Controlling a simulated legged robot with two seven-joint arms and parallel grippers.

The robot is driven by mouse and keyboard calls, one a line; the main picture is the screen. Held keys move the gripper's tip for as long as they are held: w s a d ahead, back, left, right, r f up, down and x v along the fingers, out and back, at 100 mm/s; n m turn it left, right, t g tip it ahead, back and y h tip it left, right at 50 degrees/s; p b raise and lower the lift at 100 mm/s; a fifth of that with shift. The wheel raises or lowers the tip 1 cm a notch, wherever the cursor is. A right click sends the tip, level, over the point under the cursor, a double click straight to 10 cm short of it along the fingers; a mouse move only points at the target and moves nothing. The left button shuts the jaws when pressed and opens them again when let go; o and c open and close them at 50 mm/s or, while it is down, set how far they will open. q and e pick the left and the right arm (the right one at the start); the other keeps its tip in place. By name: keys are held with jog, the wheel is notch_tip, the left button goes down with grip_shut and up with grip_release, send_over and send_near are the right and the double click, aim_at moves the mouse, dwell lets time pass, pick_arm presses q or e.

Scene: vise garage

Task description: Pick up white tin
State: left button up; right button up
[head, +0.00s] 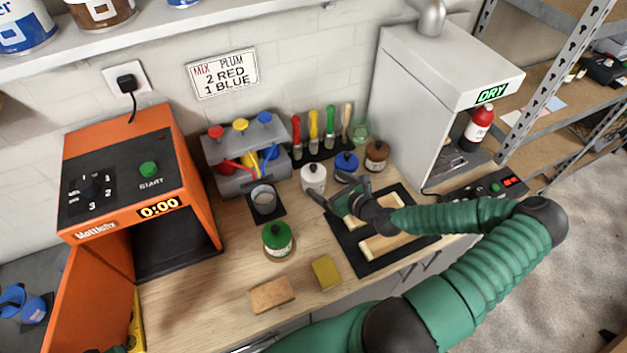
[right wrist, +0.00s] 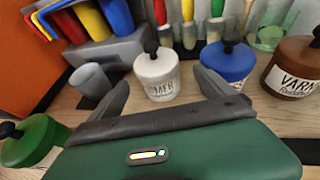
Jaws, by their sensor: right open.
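The white tin (head: 314,178) stands upright on the wooden bench, with a dark knob on its lid. In the right wrist view the white tin (right wrist: 158,74) stands ahead of my jaws, between the lines of the two fingers, and its label reads in part "MER". My right gripper (head: 340,195) is open and empty, just to the right of the tin and near it. In the right wrist view the right gripper (right wrist: 165,90) shows both fingers spread apart. My left gripper is not clearly seen.
A blue tin (right wrist: 228,65) and a brown varnish tin (right wrist: 294,68) stand right of the white tin. A grey cup (head: 264,199) and a green tin (head: 277,240) stand left. Brushes (head: 313,128) stand behind. A framed black mat (head: 365,262) lies under my right arm.

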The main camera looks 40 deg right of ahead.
aim_at(313, 175)
jog(key=x, duration=0.2)
jog(key=shift+w+f, duration=0.15)
jog(key=shift+w, duration=0.2)
jog(key=x, duration=0.1)
jog(key=p+x, duration=0.1)
jog(key=x, duration=0.2)
jog(key=shift+w+a+p, duration=0.3)
jog(key=shift+w+p, duration=0.1)
jog(key=shift+w+d+f, duration=0.1)
jog(key=shift+w+f, duration=0.1)
jog(key=shift+f, duration=0.05)
jog(key=shift+s+d, duration=0.1)
jog(key=shift+d, duration=0.05)
jog(key=c, duration=2)
jog(key=shift+r, duration=0.1)
grip_shut()
jog(key=shift+r, duration=0.15)
